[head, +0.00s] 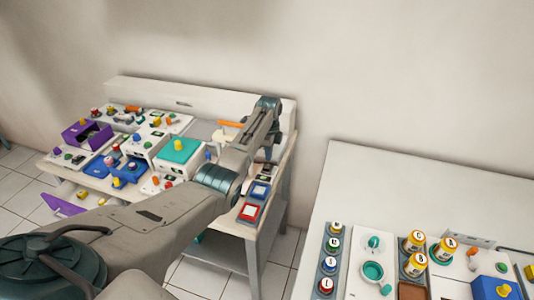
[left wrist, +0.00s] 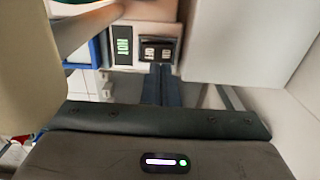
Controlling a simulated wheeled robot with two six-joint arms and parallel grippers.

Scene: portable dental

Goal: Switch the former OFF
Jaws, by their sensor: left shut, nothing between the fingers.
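In the left wrist view, a dark rocker switch (left wrist: 157,49) with OFF and ON labels sits on a pale panel. A dark HOT indicator (left wrist: 123,45) with green lettering is just left of it. My left gripper (left wrist: 161,70) is shut and empty, its fingertips right at the near edge of the switch; I cannot tell whether they touch it. In the head view my left gripper (head: 269,154) points down at the right end of the back table, and my arm hides much of the equipment there. My right gripper is not in view.
The back table holds a teal-topped box (head: 178,150), a purple bin (head: 84,136) and several small parts.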

